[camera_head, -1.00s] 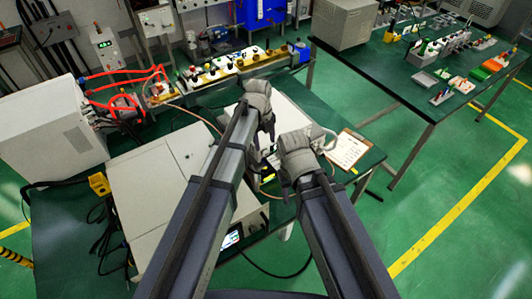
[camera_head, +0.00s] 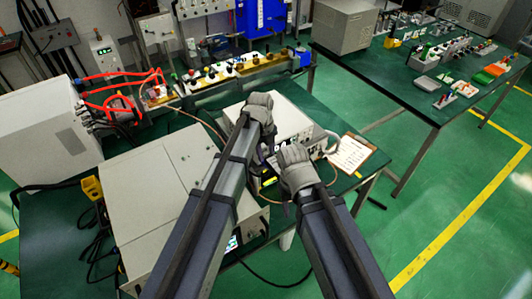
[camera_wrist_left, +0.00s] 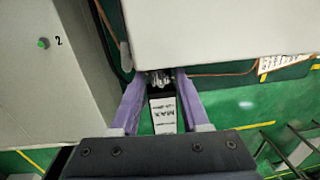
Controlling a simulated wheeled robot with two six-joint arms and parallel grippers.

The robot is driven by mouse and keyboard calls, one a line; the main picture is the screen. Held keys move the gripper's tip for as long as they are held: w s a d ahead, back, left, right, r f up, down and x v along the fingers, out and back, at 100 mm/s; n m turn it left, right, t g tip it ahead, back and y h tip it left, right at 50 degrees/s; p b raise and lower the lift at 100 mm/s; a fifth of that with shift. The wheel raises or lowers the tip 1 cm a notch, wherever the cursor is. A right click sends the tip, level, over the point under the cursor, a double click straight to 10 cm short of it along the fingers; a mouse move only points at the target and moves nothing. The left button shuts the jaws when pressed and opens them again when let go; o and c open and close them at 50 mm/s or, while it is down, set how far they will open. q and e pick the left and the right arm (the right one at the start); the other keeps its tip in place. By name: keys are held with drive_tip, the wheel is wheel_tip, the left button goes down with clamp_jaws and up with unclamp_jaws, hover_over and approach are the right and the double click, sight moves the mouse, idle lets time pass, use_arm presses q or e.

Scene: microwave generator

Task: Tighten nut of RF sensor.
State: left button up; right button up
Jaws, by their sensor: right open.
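My left gripper (camera_head: 266,146) is at the front of a white instrument (camera_head: 276,103). In the left wrist view its two purple fingers (camera_wrist_left: 161,80) stand on either side of a small metal nut (camera_wrist_left: 160,78). I cannot tell whether they touch it. A dark block with a white printed label (camera_wrist_left: 163,112), which looks like the RF sensor, lies in line with the nut, between the fingers. My right gripper (camera_head: 277,166) is open, just below and right of the left one, pointing at the same spot. The hands hide most of the sensor in the head view.
A large pale box (camera_head: 160,175) stands left, with a yellow plug (camera_head: 92,187) beside it. A clipboard (camera_head: 350,154) lies at the table's right edge. A waveguide line (camera_head: 222,70) with red hoses runs behind. A thin brown cable (camera_head: 203,122) loops near the hands.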

use_arm(q)
clamp_jaws()
drive_tip(key=shift+w+d+g+y, duration=0.4)
drive_tip(key=shift+g+y, duration=0.1)
drive_tip(key=shift+y, duration=0.2)
drive_tip(key=shift+w+f+g+y+b, duration=0.15)
drive_tip(key=shift+g+y+b, duration=0.15)
drive_tip(key=shift+g+y, duration=0.15)
drive_tip(key=shift+d+f+g+y+b, duration=0.1)
drive_tip(key=shift+g+y+b, duration=0.4)
drive_tip(key=shift+y, duration=0.25)
drive_tip(key=shift+s+g+y, duration=0.25)
drive_tip(key=shift+y, duration=0.15)
drive_tip(key=shift+r, duration=0.2)
